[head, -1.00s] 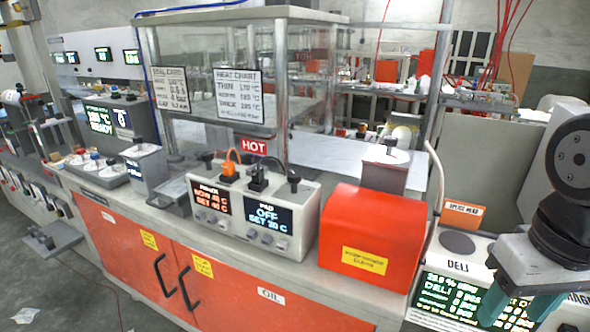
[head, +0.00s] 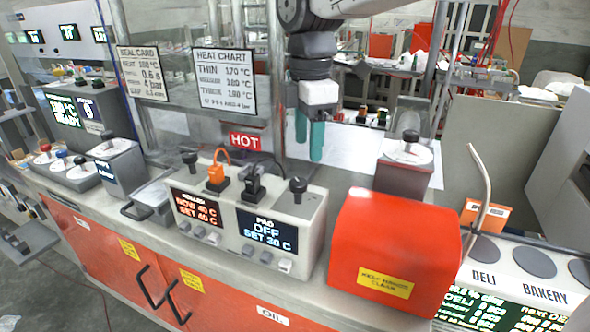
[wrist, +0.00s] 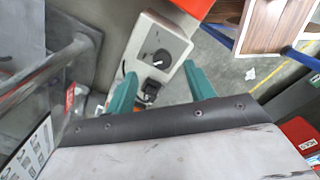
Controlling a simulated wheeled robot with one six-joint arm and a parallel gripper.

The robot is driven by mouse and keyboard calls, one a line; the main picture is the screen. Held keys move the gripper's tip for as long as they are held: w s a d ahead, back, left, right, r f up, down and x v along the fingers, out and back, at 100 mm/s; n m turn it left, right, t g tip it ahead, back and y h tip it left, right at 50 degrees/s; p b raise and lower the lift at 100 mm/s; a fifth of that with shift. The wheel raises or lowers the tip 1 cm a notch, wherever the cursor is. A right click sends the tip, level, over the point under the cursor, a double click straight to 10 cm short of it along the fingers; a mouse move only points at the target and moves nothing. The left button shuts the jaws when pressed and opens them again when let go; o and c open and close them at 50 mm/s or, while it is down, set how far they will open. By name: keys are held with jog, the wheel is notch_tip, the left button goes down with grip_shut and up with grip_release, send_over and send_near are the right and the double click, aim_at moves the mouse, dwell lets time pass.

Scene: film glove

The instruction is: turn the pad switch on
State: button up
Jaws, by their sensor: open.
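The white control box (head: 262,258) stands on the counter with two displays. The right display, PAD (head: 267,230), reads OFF and SET 20 C. Above it on the box are a black switch (head: 253,184) and a black knob (head: 298,188); an orange switch (head: 217,176) sits to their left. My gripper (head: 309,138) hangs open and empty, fingers down, above and behind the box's right end, apart from it. In the wrist view, the box's end with a round knob (wrist: 161,57) lies beyond my gripper (wrist: 160,76), and a dark part (wrist: 150,91) shows between the fingers.
A red cover (head: 392,250) with a yellow label stands right of the box. A pot with a lid (head: 407,165) is behind it. A glass enclosure with a HOT sign (head: 245,142) is behind the box. A bent pale tube (head: 483,195) rises at the right.

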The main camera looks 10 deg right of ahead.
aim_at(298, 182)
jog(key=shift+n, duration=0.3)
jog(key=f, duration=0.2)
jog(key=a+f, duration=0.1)
jog(key=f, duration=0.1)
jog(key=a+f, duration=0.1)
jog(key=f, duration=0.1)
jog(key=shift+s+f, duration=0.25)
jog(key=shift+f, duration=0.15)
jog(key=shift+d+f, duration=0.1)
jog(key=shift+f, duration=0.45)
